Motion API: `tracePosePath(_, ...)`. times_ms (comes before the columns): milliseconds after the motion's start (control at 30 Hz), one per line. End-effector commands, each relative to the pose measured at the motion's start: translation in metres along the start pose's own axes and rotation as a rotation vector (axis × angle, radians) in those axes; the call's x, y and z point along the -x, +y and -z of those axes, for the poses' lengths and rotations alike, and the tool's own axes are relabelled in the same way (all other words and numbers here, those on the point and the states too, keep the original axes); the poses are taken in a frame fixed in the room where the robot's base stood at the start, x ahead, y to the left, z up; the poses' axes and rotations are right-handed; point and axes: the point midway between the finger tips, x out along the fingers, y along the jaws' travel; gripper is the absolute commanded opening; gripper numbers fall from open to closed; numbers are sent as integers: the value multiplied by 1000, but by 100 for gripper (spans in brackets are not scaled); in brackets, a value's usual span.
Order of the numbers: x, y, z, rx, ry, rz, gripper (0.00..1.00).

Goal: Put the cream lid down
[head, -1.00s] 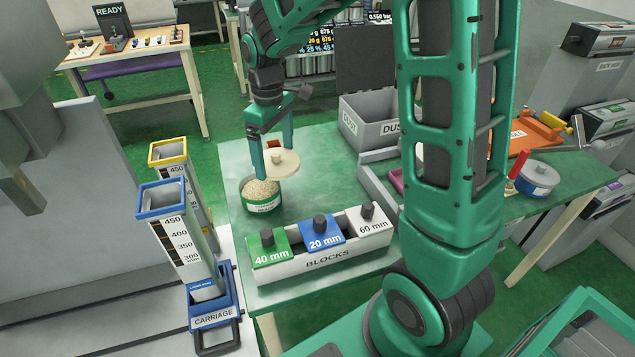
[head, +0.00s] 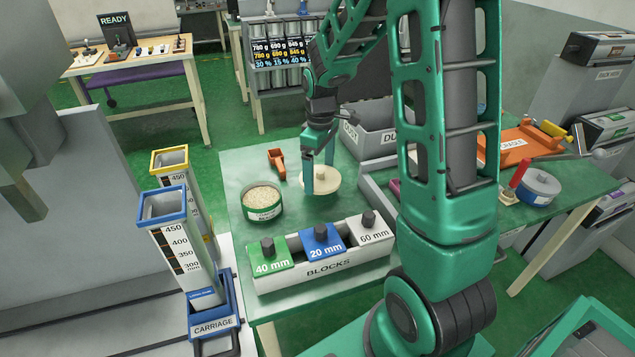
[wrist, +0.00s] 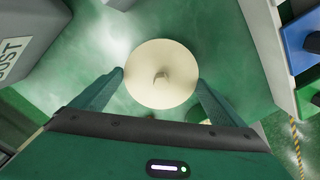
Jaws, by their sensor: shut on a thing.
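The cream lid (head: 326,179) is a round flat disc with a small knob on top. My gripper (head: 320,180) is shut on it, a finger at either side of its rim. In the wrist view the lid (wrist: 150,88) sits level between the fingertips of my gripper (wrist: 160,80). It is over the green table, right of the bowl and behind the blocks. I cannot tell whether its underside touches the table. The green bowl (head: 262,212) of pale grains stands open to the left.
The blocks rack (head: 330,268) with green, blue and white blocks stands in front of the lid. An orange scoop (head: 277,162) lies behind the bowl. The grey dust bin (head: 368,140) is behind to the right. Bare table (head: 235,172) shows around the bowl.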

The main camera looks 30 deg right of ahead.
Motion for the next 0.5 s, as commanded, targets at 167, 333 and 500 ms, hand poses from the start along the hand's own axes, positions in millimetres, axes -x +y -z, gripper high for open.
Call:
tracePosePath(167, -9, 2, -2, 2, -1, 1, 72)
tracePosePath(333, -32, 2, -2, 1, -2, 2, 72)
tracePosePath(500, -42, 2, -1, 1, 0, 0, 72)
